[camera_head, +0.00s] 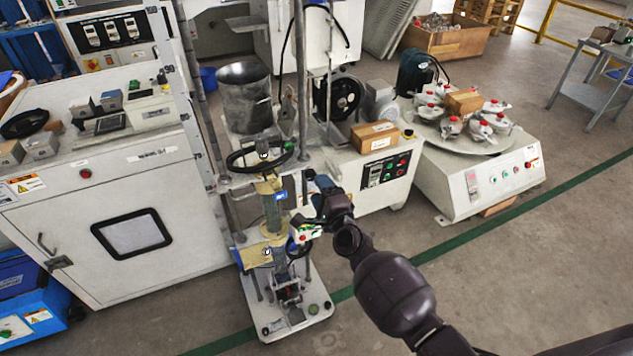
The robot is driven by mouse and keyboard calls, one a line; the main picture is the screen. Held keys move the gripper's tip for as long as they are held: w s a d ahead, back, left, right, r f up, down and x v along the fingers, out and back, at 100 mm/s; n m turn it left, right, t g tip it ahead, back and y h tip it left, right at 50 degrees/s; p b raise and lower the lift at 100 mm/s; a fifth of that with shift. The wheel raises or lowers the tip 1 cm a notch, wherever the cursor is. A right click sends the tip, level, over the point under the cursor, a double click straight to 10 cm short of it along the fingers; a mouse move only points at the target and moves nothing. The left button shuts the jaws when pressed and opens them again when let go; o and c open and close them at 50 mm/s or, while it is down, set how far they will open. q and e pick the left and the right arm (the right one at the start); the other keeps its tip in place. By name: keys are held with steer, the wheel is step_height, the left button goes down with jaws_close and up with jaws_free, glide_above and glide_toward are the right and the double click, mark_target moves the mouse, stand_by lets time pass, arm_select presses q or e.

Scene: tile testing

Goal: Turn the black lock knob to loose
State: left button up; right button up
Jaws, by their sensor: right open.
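A black handwheel (240,167) is at the upper part of this stand. A dark round part (297,249) sits lower, right of the column; I cannot tell whether it is the black lock knob. My right gripper (316,190) is open, with its arm coming in from the lower right. It is right of the cylinder, near the stand's post. Its fingers are small and partly lost against the machine, and I see nothing held. My left gripper is out of view.
A white cabinet (60,222) with a dark window stands at the left. A white machine with a control panel (387,170) and a cardboard box (374,137) stands behind my right gripper. A round turntable (485,141) is farther right.

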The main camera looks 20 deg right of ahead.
arm_select(q)
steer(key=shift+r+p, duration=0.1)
steer(key=shift+p, duration=0.3)
arm_select(e)
steer(key=s, duration=0.6)
steer(key=shift+s+f, duration=0.15)
steer(key=shift+s, duration=0.15)
steer(key=shift+d, duration=0.1)
arm_select(q)
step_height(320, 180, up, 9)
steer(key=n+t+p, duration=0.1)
steer(key=p, duration=0.9)
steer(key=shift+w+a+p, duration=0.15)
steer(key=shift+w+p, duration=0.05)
steer(key=shift+p, duration=0.15)
arm_select(e)
steer(key=s+d+r+n+g, duration=0.1)
steer(key=s+n+g, duration=0.2)
steer(key=s+n, duration=0.7)
steer(key=s+d+r+n+g, duration=0.2)
steer(key=s+n, duration=0.8)
steer(key=s, duration=1.6)
steer(key=shift+s+d+r+g+h, duration=0.2)
steer(key=shift+s+d+g+h, duration=0.15)
steer(key=shift+g, duration=0.85)
